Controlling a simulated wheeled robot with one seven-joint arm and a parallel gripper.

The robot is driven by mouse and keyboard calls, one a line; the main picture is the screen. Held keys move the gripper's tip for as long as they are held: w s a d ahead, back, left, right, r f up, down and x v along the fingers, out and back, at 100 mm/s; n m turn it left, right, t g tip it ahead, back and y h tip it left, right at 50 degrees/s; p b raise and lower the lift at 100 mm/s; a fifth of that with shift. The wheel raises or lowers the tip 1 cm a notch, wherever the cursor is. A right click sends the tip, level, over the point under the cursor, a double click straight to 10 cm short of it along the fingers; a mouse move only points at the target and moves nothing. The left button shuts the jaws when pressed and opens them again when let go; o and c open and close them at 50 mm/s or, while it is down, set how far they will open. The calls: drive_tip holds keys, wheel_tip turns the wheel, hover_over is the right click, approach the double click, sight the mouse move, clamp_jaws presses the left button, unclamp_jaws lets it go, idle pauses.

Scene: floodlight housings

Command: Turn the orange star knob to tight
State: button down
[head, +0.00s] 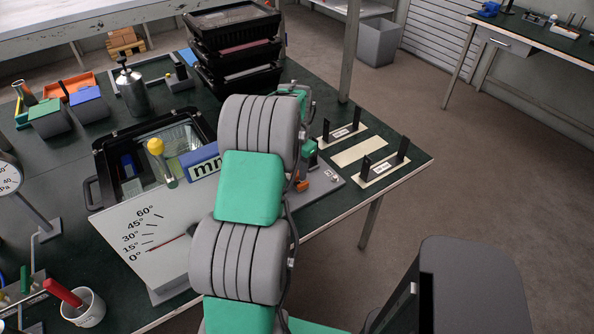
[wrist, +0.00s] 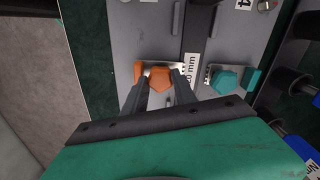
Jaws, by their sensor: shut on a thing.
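In the wrist view the orange star knob (wrist: 160,77) sits on a grey plate, with its lower part between my fingers. My gripper (wrist: 161,84) is shut on it, one dark finger on each side. A small orange block (wrist: 138,72) stands just left of the knob, beside the left finger. In the head view my grey and green arm hides the gripper and most of the work area. A small orange part (head: 302,185) shows at the arm's right edge; I cannot tell whether it is the knob or the block.
A teal knob (wrist: 226,80) and teal block (wrist: 253,79) sit close to the right of my fingers. An angle-scale board (head: 150,240) with a red needle stands left of my arm. Stacked black trays (head: 235,50) stand behind. Two upright-post holders (head: 383,170) are at the right table edge.

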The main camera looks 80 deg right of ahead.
sight(297, 173)
drive_tip(key=m, duration=0.6)
drive_tip(key=shift+d+r+b, duration=0.1)
drive_tip(key=shift+b, duration=0.2)
drive_tip(key=shift+m, duration=0.4)
drive_tip(key=c, duration=1)
unclamp_jaws()
wheel_tip(297, 173, up, 8)
drive_tip(key=shift+f+b, duration=0.15)
drive_tip(key=shift+b, duration=0.2)
